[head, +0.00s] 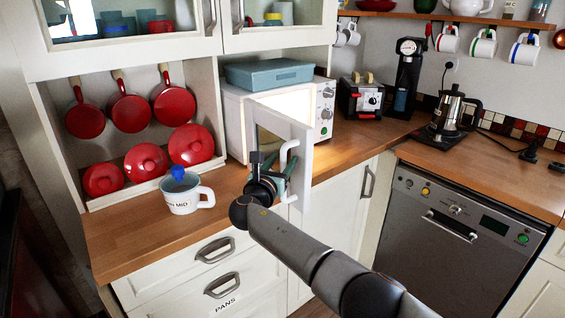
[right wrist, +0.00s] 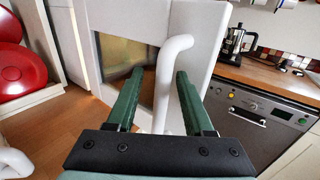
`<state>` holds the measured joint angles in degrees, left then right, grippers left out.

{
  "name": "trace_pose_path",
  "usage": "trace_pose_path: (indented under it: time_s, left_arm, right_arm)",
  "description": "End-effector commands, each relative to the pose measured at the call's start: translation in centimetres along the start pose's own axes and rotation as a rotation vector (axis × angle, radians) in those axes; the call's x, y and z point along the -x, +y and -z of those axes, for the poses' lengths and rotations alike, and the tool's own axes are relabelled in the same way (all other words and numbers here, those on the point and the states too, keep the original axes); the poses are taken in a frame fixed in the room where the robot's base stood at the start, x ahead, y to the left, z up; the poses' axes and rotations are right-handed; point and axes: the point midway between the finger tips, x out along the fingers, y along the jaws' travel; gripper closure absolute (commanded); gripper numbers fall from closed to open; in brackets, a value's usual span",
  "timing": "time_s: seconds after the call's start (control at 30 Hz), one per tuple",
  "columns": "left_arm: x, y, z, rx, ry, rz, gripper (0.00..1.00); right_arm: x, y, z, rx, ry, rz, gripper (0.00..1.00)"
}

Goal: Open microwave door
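The white microwave (head: 236,120) stands on the wooden counter under the cabinets. The door also shows in the right wrist view (right wrist: 205,30). The white bar handle (right wrist: 178,48) is on the door's outer face. My right gripper (head: 279,178) is at the handle. In the right wrist view, its green fingers (right wrist: 160,75) are apart, one on each side of the handle, with gaps visible. My left gripper is not in view.
A mug (head: 182,200) with a blue item in it stands left of my right gripper. A teal box (head: 268,74) lies on the microwave. A toaster (head: 361,98) stands to the right. A dishwasher (head: 450,225) is below the right counter.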

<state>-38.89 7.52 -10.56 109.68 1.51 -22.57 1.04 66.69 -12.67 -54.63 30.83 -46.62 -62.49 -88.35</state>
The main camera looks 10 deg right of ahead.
Motion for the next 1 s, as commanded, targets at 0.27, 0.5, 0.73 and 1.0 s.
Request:
trace_pose_path:
  time_s: [0.27,0.5,0.73,1.0]
  left_arm:
    - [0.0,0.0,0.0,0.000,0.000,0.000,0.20]
    - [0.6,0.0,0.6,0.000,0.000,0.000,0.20]
    - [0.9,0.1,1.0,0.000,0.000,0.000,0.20]
    - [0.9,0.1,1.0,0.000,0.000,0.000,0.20]
  right_arm:
    - [0.1,-0.2,0.2,0.001,0.003,0.004,0.48]
    - [1.6,-0.1,0.1,0.001,0.004,0.002,0.48]
    - [4.5,-0.1,0.2,-0.001,0.005,0.001,0.48]
    - [8.9,0.0,0.2,-0.001,0.004,0.000,0.48]
